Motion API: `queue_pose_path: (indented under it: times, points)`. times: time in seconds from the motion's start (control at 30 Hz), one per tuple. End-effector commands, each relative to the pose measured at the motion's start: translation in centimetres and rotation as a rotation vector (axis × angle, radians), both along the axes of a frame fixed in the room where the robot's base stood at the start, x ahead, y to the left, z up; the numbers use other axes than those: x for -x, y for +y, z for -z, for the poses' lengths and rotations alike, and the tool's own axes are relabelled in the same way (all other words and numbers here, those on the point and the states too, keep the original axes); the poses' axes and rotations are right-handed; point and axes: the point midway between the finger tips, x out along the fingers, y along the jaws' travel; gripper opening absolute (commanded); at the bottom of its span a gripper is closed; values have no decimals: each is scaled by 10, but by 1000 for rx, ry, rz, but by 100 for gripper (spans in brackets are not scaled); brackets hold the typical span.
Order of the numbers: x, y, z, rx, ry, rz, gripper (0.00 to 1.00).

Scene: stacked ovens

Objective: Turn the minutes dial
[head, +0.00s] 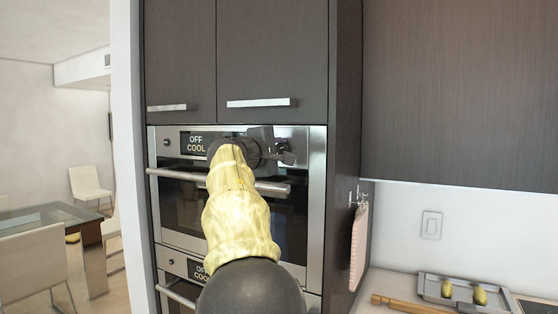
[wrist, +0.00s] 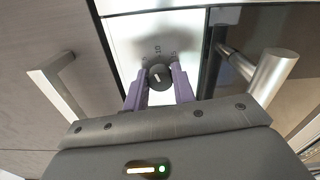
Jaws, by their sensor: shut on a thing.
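The upper oven (head: 312,200) has a steel front panel with a display reading "OFF COOL" (head: 196,143). My gripper (head: 289,157) is at the right part of this panel. In the wrist view, a round dark dial (wrist: 158,76) with a white pointer line sits on the pale panel, with small markings around it. The two purple fingers of my gripper (wrist: 160,84) are on either side of the dial, shut on it. In the head view my gripper hides this dial. I cannot read its label clearly.
Another dial (head: 166,141) is left of the display. The upper oven's bar handle (head: 165,174) runs below the panel and shows close beside my gripper in the wrist view (wrist: 272,80). Cabinet doors with a handle (head: 262,102) are above. A lower oven (head: 172,262) is underneath.

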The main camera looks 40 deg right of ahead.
Motion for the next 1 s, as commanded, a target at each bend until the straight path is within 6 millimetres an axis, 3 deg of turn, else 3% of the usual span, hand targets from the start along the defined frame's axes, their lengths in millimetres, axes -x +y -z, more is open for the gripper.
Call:
queue_pose_path:
  times: [1.0]
  points:
    - [-1,0,5,-362,-866,2,3]
